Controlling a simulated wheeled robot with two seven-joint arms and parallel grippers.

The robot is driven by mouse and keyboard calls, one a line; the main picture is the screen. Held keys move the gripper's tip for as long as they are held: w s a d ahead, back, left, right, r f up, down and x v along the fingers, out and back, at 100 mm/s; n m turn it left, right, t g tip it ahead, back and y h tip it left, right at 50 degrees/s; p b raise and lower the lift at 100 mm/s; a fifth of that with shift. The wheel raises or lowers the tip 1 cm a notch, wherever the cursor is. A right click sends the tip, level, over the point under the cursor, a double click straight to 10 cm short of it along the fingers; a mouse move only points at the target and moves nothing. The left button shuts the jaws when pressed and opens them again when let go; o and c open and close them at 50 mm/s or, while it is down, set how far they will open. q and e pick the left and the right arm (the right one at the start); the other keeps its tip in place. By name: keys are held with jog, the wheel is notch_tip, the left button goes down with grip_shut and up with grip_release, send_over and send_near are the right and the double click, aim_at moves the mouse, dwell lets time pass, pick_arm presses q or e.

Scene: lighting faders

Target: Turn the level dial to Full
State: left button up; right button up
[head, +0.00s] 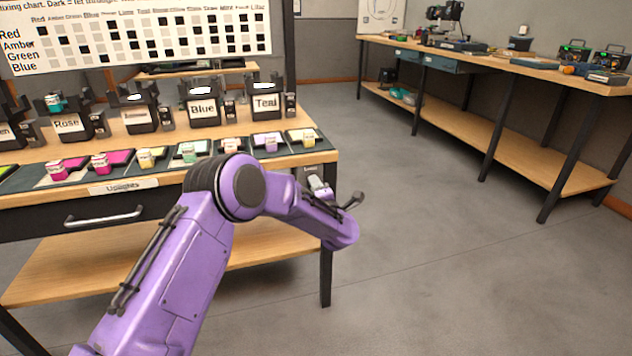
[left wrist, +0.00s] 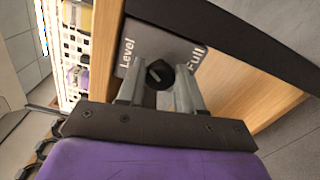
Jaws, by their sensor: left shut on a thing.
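The level dial (left wrist: 159,73) is a round black knob with a pale mark, on a dark grey plate (left wrist: 150,42) in the left wrist view. The plate carries the word "Level" to the knob's left and the word "Full" to its right. My left gripper (left wrist: 161,84) is shut on the dial, with one grey finger on either side of it. I cannot tell exactly where the pale mark points. In the head view my left gripper (head: 320,184) is at the right end of the fader bench, and the dial is hidden there. My right gripper is not in view.
A second workbench (head: 480,58) stands at the back right. The floor (head: 450,250) between is clear.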

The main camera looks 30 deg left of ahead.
pick_arm(q)
jog(key=m+p, duration=0.2)
jog(key=m, duration=0.4)
jog(key=m+p, duration=0.3)
jog(key=m, duration=0.4)
jog(key=m+p, duration=0.3)
jog(key=m, duration=0.4)
jog(key=shift+s+f, duration=0.2)
jog(key=shift+f, duration=0.2)
jog(key=o, duration=1)
jog(key=shift+a+r, duration=0.1)
jog(key=p+v, duration=0.1)
jog(key=v, duration=0.9)
jog(key=shift+s+d, duration=0.15)
jog(key=shift+d, duration=0.05)
